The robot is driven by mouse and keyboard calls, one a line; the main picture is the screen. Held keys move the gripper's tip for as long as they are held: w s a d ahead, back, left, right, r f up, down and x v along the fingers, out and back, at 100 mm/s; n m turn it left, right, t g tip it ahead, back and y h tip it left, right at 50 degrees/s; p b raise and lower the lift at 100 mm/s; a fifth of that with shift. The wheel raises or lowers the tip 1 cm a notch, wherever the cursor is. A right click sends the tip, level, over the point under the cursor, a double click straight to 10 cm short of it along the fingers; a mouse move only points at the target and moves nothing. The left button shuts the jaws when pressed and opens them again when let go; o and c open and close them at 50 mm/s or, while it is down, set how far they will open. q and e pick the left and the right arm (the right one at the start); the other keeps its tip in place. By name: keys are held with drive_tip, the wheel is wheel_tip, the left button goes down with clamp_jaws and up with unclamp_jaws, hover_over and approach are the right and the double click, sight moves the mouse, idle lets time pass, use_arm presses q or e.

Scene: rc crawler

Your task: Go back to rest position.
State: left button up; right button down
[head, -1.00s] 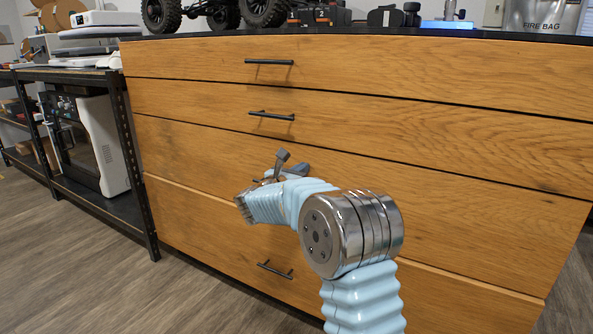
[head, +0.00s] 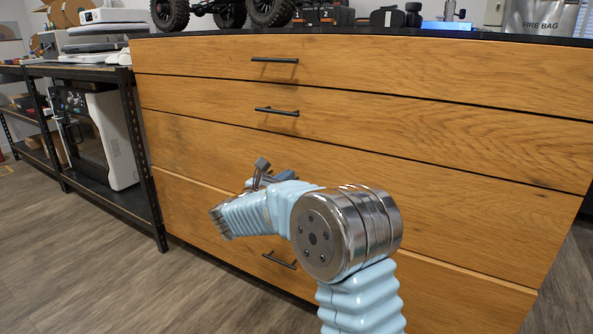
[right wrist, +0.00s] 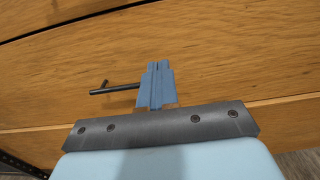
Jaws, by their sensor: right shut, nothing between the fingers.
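My right gripper (head: 268,172) is in front of the wooden drawer cabinet (head: 420,160), at the height of the third drawer front. Its light blue arm reaches up from the bottom of the head view and bends left. In the right wrist view the blue-grey fingers (right wrist: 157,84) are together with nothing between them. A dark bar handle (right wrist: 113,88) shows just left of the fingers there; I cannot tell the gap in depth. My left gripper is not in view.
Dark handles sit on the top drawer (head: 275,60), second drawer (head: 277,111) and lowest drawer (head: 279,260). The lowest drawer shows a pale top edge. A black shelf rack (head: 140,165) with a white machine stands left. Open floor lies front left.

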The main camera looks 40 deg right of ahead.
drive_tip(key=s+a+f+m+g+y+p, duration=0.15)
drive_tip(key=s+a+f+y, duration=0.3)
drive_tip(key=f, duration=0.55)
drive_tip(key=s+a+f+m+g+y+p, duration=0.1)
drive_tip(key=s+a+f+g+y, duration=0.3)
drive_tip(key=f, duration=0.6)
drive_tip(key=s+a+f+m+y+p, duration=0.1)
drive_tip(key=s+a+f+y, duration=0.3)
drive_tip(key=f, duration=0.6)
drive_tip(key=s+a+f+m+y+p, duration=0.2)
drive_tip(key=s+a+f+m+y, duration=0.2)
drive_tip(key=s+a+m, duration=0.3)
drive_tip(key=s+a+f+m+y+p, duration=0.3)
drive_tip(key=s+a+f+m, duration=0.4)
drive_tip(key=a+m, duration=0.5)
drive_tip(key=shift+s+m+y, duration=0.55)
drive_tip(key=shift+m+y, duration=0.1)
drive_tip(key=shift+m, duration=0.2)
drive_tip(key=shift+a+g, duration=0.1)
drive_tip(key=shift+g, duration=0.15)
